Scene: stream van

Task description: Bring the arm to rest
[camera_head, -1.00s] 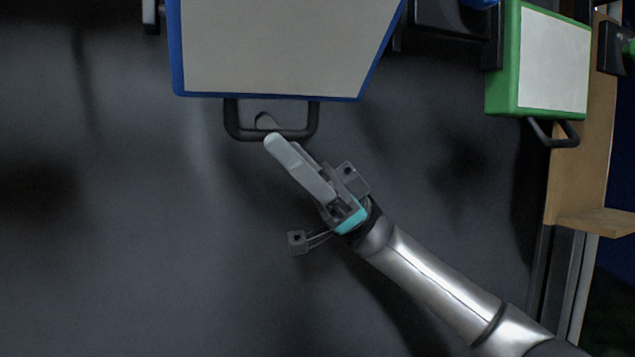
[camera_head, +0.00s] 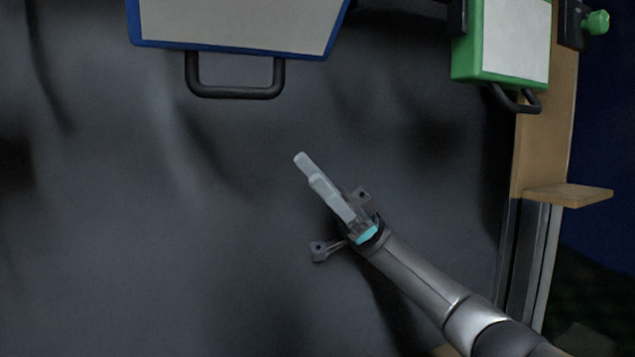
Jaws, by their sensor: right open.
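My right gripper (camera_head: 308,170) is in the middle of the head view, with its arm coming in from the lower right. Its fingers point up and to the left, and one finger partly overlaps the other. It is open and holds nothing. It is apart from the black handle (camera_head: 236,93) of the blue-edged panel, below it and to the right. My left gripper does not show.
The blue-edged panel (camera_head: 235,22) with a pale face is at the top. A green-edged panel (camera_head: 500,42) with its own black handle (camera_head: 514,102) is at the upper right. A wooden post with a small shelf (camera_head: 568,194) stands at the right. The dark wall (camera_head: 150,230) is bare.

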